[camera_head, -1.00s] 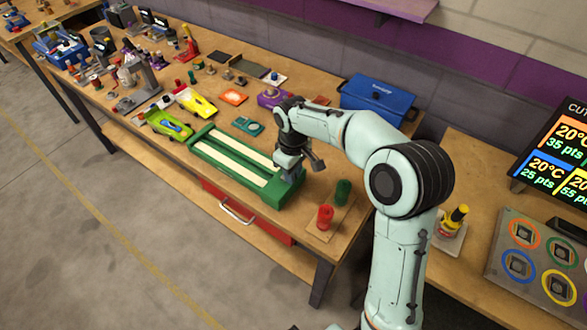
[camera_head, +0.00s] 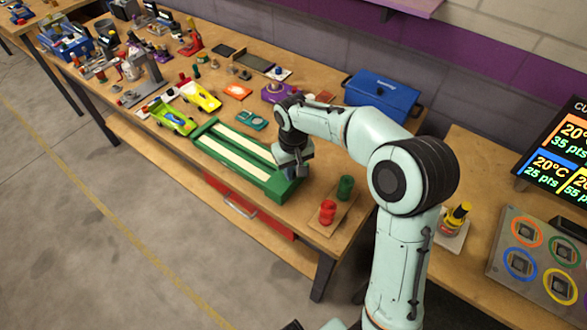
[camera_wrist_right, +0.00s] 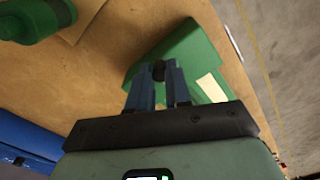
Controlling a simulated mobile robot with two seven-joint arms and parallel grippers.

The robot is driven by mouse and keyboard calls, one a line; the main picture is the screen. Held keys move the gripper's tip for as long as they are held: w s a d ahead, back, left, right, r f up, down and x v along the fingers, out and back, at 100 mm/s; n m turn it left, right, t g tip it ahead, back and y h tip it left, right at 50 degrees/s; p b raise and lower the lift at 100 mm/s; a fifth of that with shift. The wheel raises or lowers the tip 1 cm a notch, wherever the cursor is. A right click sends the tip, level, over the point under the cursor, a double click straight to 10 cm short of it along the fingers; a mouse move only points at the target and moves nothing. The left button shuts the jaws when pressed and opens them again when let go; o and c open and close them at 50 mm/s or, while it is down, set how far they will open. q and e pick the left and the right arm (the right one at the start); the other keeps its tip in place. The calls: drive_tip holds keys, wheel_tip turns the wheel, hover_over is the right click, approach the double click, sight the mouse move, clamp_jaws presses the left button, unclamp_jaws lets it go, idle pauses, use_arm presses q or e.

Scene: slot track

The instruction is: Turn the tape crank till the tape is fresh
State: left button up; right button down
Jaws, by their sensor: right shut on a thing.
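The green tape frame (camera_head: 275,187) lies on the workbench with two long cream tape strips (camera_head: 238,145) along its top. In the right wrist view its green end (camera_wrist_right: 190,50) shows, with a short piece of cream strip (camera_wrist_right: 211,87). My right gripper (camera_head: 290,173) is at the right end of the frame. In the right wrist view its blue fingers (camera_wrist_right: 159,82) are shut on a small dark crank knob (camera_wrist_right: 158,69) beside the green end. The rest of the crank is hidden. My left gripper is out of view.
A red spool (camera_head: 327,212) and a green spool (camera_head: 345,187) stand on a board right of the frame. A blue box (camera_head: 382,97) stands behind my right arm. Green (camera_head: 172,120) and yellow (camera_head: 199,95) cars sit to the left.

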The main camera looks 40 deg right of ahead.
drive_tip(key=c, duration=1.1)
unclamp_jaws()
drive_tip(key=shift+o, duration=0.2)
drive_tip(key=shift+r, duration=0.1)
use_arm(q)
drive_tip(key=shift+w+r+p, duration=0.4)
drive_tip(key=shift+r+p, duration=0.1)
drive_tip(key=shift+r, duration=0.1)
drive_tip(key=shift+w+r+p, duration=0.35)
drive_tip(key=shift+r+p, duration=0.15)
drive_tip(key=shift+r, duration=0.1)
use_arm(e)
wheel_tip(320, 180, up, 13)
